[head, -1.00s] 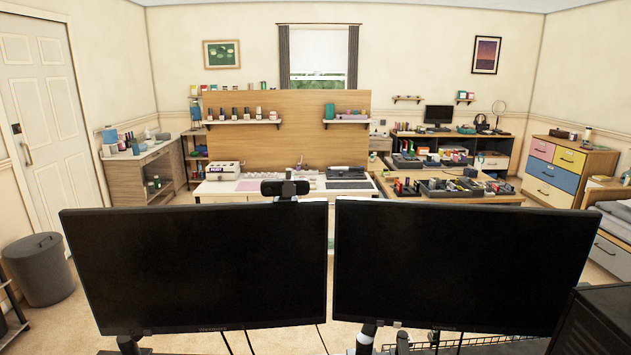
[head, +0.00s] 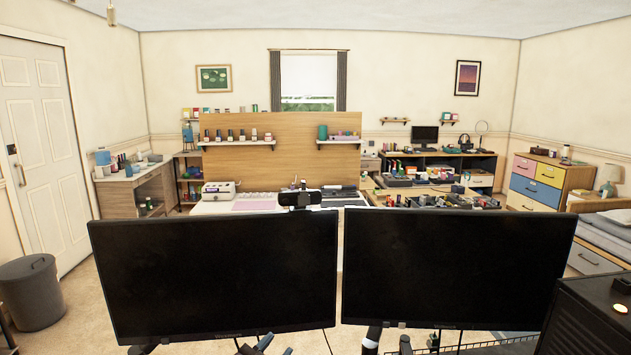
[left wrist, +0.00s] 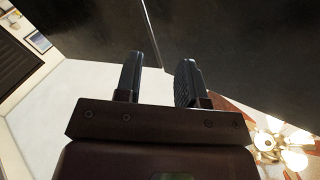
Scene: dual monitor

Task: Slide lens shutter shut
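A small black webcam (head: 300,198) sits on top of the left monitor (head: 210,275), near its right corner. The webcam is small in the head view, and I cannot tell how its lens shutter stands. My left gripper (head: 264,344) just shows at the bottom edge of the head view, below the left monitor and well below the webcam. In the left wrist view its two dark fingers (left wrist: 158,75) are apart with nothing between them. Dark monitor panels lie beyond the fingers there. The webcam is not seen in the left wrist view.
The right monitor (head: 450,270) stands beside the left one with a narrow gap. A black case (head: 595,315) is at the lower right. The space above the monitors is open, with a desk and wooden partition (head: 280,160) farther back.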

